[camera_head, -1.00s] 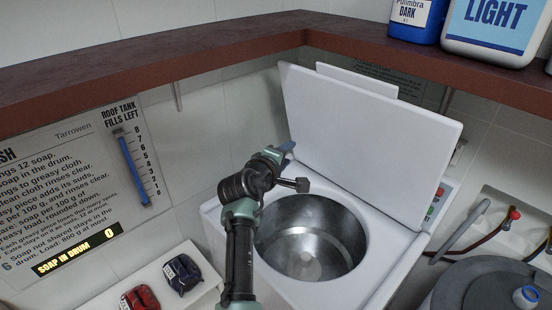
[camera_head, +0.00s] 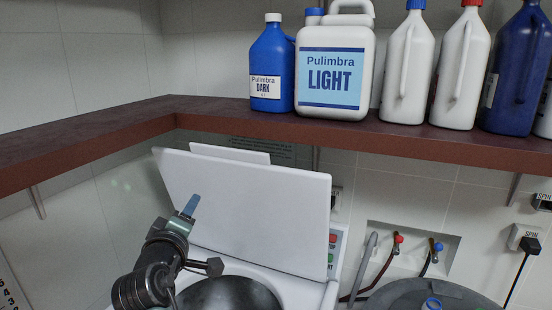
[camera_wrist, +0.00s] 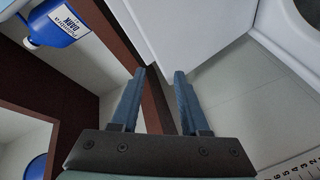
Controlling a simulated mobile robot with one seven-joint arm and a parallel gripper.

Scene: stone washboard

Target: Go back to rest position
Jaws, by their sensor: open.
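My gripper (camera_wrist: 160,72) is open and empty in the wrist view, with two blue fingers apart and nothing between them. In the head view my gripper (camera_head: 191,205) is raised at the end of my arm, in front of the washer's open white lid (camera_head: 250,210). The lid stands up behind the metal drum (camera_head: 230,293), whose lower part is cut off by the picture edge. My arm covers the left part of the washer.
A brown shelf (camera_head: 290,132) runs around the corner above the washer. It carries a blue DARK bottle (camera_head: 270,65), a white LIGHT jug (camera_head: 335,70) and several other bottles. Taps with hoses (camera_head: 415,250) and a grey lid (camera_head: 410,295) are at the right.

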